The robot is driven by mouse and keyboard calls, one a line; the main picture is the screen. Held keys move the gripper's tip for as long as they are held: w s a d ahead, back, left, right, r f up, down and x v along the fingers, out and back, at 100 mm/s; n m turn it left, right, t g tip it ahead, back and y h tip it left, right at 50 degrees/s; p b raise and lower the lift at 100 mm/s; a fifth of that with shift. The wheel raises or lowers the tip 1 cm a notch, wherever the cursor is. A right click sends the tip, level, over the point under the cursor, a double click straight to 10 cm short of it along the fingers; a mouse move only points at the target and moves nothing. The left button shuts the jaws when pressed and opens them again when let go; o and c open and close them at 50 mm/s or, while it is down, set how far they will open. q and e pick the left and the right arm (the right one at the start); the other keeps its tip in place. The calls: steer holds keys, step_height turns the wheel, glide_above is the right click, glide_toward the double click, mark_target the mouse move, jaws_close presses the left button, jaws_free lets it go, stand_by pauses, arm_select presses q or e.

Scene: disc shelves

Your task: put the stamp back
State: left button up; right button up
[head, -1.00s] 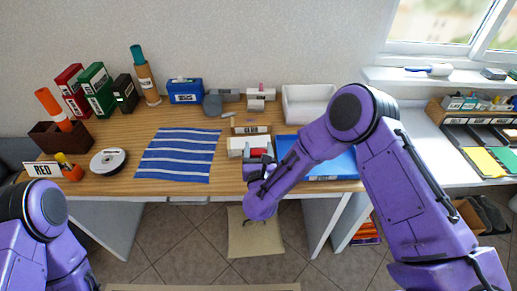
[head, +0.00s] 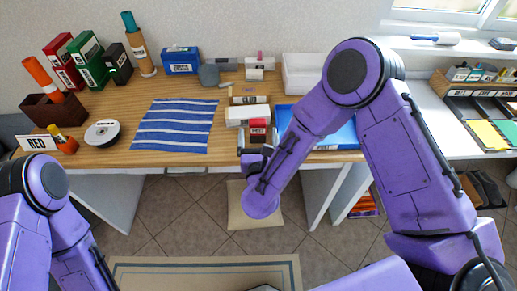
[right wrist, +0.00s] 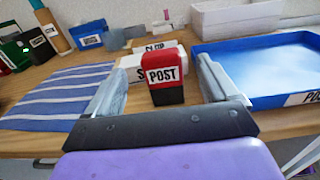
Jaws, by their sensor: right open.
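The stamp (head: 258,128) is a small upright block with a red top, black base and a POST label. It stands near the front edge of the desk, and the right wrist view shows it too (right wrist: 163,80). My right gripper (head: 258,140) is open, its fingers pointing toward the stamp, one on each side. In the right wrist view a gap shows between the stamp and each finger. A white box (right wrist: 128,72), its label partly hidden, stands just behind the stamp. My left arm shows at the lower left, but its gripper is out of view.
A blue tray (right wrist: 262,68) lies close to the right of the stamp. A striped blue cloth (head: 176,127) lies to the left. A box with a lettered label (head: 249,100) and a white bin (head: 303,72) stand behind. Binders (head: 88,60) stand at the back left.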

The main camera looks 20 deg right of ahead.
steer(key=s+d+f+n+g+y, duration=0.1)
steer(key=s+d+f+n+g, duration=0.2)
steer(key=s+f+n, duration=0.5)
steer(key=s+d+f+n+g+y, duration=0.1)
steer(key=s+d+f+n+g, duration=0.3)
steer(key=f+n, duration=0.6)
steer(key=s+d+f+n+g, duration=0.3)
steer(key=s+d+n, duration=0.1)
steer(key=s+n, duration=0.3)
steer(key=s+d+f+n+g, duration=0.4)
steer(key=s+n, duration=0.3)
steer(key=s, duration=0.4)
steer(key=shift+s+f+b, duration=0.2)
steer(key=shift+s+b, duration=0.1)
steer(key=shift+b, duration=0.1)
